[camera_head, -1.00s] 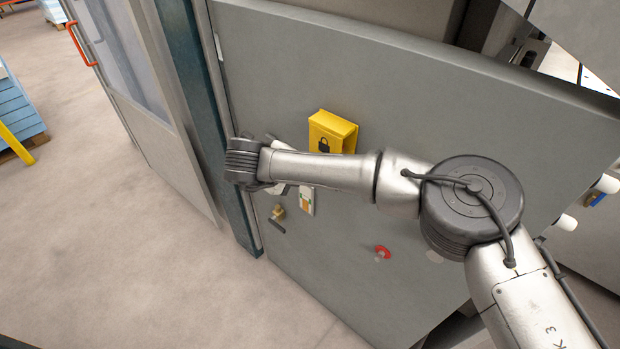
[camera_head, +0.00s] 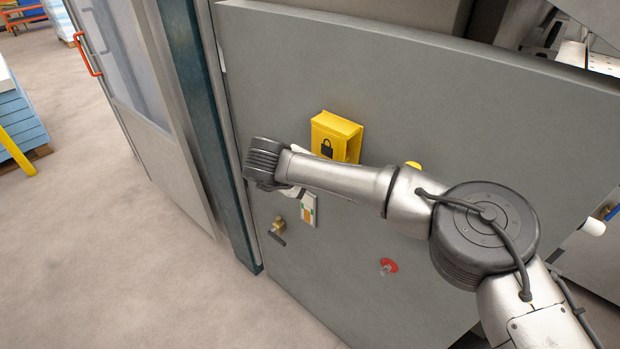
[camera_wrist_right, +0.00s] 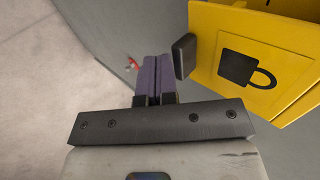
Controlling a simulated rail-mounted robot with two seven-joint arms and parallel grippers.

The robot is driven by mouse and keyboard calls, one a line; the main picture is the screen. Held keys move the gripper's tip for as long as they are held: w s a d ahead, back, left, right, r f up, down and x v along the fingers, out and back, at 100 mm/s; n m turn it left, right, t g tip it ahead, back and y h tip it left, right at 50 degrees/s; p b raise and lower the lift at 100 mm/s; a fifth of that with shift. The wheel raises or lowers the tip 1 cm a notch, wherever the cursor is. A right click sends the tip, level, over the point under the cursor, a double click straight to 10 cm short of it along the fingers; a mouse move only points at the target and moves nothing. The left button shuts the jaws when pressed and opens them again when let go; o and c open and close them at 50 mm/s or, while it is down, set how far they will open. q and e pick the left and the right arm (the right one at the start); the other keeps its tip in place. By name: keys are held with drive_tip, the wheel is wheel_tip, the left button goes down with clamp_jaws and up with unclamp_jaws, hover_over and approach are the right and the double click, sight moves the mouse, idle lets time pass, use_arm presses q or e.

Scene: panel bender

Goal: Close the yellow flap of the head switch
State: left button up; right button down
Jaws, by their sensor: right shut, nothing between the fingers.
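The yellow flap (camera_head: 337,137) with a black padlock symbol is on the grey panel. It stands out from the panel at an angle, with a gap showing along its right side. In the right wrist view the flap (camera_wrist_right: 255,65) fills the upper right. My right gripper (camera_wrist_right: 152,80) is shut and empty, its purple pads together, left of the flap and apart from it in that picture. A dark rounded block (camera_wrist_right: 184,56) shows between them. In the head view my right wrist hides most of the gripper, just below and left of the flap. My left gripper is not in view.
Below the flap are a small white and orange plate (camera_head: 308,208), a brass lock with a dark handle (camera_head: 277,230) and a red round switch (camera_head: 388,266). A yellow knob (camera_head: 413,165) is just above my forearm. A door with an orange handle (camera_head: 84,54) stands left.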

drive_tip(key=shift+r, duration=0.2)
idle(0.5)
drive_tip(key=s+a+r, duration=0.1)
drive_tip(key=s+a, duration=0.9)
drive_tip(key=shift+s+r, duration=0.15)
drive_tip(key=shift+s, duration=0.2)
idle(1.1)
